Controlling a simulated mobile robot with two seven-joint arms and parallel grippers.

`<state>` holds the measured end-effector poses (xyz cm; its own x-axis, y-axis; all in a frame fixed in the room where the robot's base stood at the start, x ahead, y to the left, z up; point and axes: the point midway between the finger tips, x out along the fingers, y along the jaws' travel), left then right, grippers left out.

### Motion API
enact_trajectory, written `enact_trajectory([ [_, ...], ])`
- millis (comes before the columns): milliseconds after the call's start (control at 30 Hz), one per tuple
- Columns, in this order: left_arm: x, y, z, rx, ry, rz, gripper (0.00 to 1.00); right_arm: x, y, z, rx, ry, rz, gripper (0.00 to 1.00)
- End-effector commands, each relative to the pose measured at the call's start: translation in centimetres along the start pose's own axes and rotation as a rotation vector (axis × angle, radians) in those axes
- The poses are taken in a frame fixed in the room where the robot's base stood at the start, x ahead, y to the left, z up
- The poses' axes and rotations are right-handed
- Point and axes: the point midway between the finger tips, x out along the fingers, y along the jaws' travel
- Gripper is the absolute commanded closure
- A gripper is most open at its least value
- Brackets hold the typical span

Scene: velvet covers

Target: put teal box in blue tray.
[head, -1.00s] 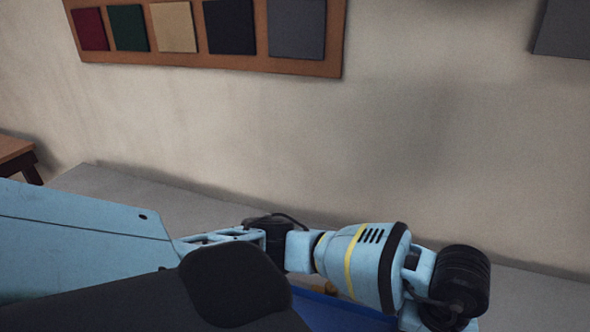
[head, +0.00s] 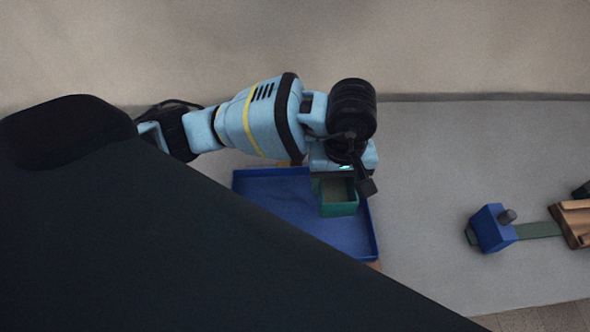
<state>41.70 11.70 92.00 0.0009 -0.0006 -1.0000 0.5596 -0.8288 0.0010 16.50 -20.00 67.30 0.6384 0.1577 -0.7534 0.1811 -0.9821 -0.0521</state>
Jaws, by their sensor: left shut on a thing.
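The teal box (head: 340,209) is an open-topped green-teal box in the head view, at the right part of the blue tray (head: 262,179). It overlaps the tray's inside in the picture; I cannot tell whether it rests on the tray floor or hangs just above it. My left gripper (head: 350,182) is shut on the teal box, with a dark finger showing at its right side. The tray's lower left is hidden by a dark shape in front. My right gripper is not in view.
A blue block-like object with a grey knob (head: 492,228) lies to the right on the grey surface (head: 430,150), joined to a green strip. A wooden piece (head: 573,222) is at the right edge. The grey surface between tray and blue object is clear.

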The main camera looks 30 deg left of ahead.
Motion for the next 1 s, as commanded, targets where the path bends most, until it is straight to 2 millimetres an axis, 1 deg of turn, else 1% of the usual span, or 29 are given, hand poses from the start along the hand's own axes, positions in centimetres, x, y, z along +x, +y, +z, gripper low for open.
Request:
enact_trajectory([
  [100,0.9,0.0,0.0,-0.001,-0.002,-0.002,0.62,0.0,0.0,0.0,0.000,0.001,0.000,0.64],
  [300,4.4,0.0,0.1,-0.003,-0.003,-0.002,0.62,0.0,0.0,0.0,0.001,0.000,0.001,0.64],
  [400,5.6,0.0,0.0,-0.001,-0.001,-0.001,0.62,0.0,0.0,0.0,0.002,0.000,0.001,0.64],
  [500,6.2,0.0,0.0,-0.001,-0.001,0.000,0.62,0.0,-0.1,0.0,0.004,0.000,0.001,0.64],
  [667,6.3,0.0,0.0,-0.001,0.000,0.000,0.62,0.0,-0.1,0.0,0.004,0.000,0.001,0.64],
  [733,6.8,0.0,0.0,-0.001,-0.001,-0.001,0.62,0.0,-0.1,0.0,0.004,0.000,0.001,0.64],
  [900,8.9,0.0,0.1,-0.002,-0.003,-0.002,0.62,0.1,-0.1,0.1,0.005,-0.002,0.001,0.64],
  [1000,9.9,0.0,0.0,-0.001,-0.001,0.000,0.62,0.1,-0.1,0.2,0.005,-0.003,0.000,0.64],
])
